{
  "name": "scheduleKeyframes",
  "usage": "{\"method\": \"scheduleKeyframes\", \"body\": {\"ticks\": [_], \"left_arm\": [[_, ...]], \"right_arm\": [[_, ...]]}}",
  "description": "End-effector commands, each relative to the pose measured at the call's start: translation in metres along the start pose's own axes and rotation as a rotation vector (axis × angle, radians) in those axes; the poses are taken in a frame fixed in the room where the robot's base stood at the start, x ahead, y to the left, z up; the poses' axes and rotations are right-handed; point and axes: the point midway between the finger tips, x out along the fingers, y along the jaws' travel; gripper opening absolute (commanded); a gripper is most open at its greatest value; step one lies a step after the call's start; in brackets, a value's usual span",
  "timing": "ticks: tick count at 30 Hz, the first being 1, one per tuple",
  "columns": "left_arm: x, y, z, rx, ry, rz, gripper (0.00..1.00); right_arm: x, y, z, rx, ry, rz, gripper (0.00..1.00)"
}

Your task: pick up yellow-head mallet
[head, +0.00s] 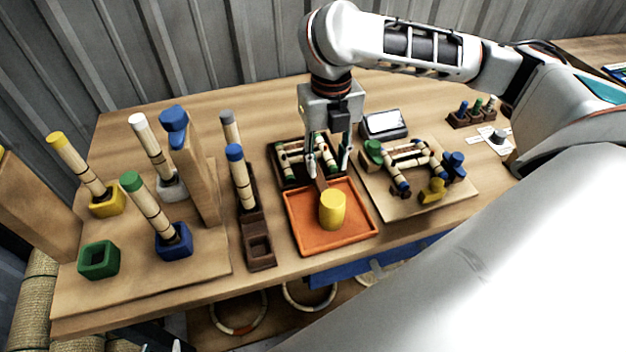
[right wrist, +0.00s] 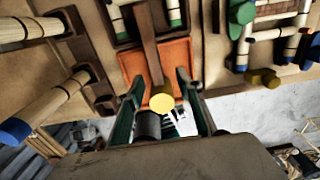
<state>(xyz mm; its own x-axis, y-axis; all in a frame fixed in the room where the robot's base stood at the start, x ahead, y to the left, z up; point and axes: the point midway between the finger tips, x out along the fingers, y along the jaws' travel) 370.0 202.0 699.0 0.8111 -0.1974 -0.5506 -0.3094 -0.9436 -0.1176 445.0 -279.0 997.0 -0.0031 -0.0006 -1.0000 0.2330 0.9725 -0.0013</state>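The yellow-head mallet shows in the head view with its yellow head (head: 332,210) over the orange tray (head: 303,243) and its brown handle pointing toward the back. My right gripper (head: 328,168) points down above the back part of the tray, its fingers apart on either side of the handle. In the right wrist view the mallet's yellow head (right wrist: 162,103) and handle (right wrist: 146,45) lie between the open fingers (right wrist: 156,82). I cannot tell whether a finger touches the handle.
Brown holders with rattan pieces stand left of the tray, including a blue-capped one (head: 240,178). A dark compartment box (head: 283,180) lies behind the tray. A board with a rattan frame (head: 405,210) lies to the right. Colored sockets and upright poles crowd the left board (head: 205,262).

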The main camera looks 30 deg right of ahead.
Motion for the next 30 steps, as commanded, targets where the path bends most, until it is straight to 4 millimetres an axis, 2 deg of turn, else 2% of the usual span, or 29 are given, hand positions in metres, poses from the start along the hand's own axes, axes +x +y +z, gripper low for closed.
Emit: {"method": "scheduleKeyframes", "body": {"ticks": [4,13,22,30], "left_arm": [[0.0,0.002,0.007,0.0,-0.01,0.002,0.4],[0.003,0.005,0.019,-0.002,-0.017,0.005,0.4],[0.011,0.006,0.027,-0.001,-0.013,0.004,0.4],[0.012,0.005,0.025,-0.001,-0.008,0.003,0.4]], "right_arm": [[0.006,0.0,-0.001,0.0,0.003,0.0,0.36],[0.035,0.003,-0.003,-0.001,0.003,0.001,0.36],[0.075,0.009,-0.009,-0.002,0.003,0.002,0.36],[0.079,0.009,-0.008,-0.002,-0.001,0.002,0.36]]}}
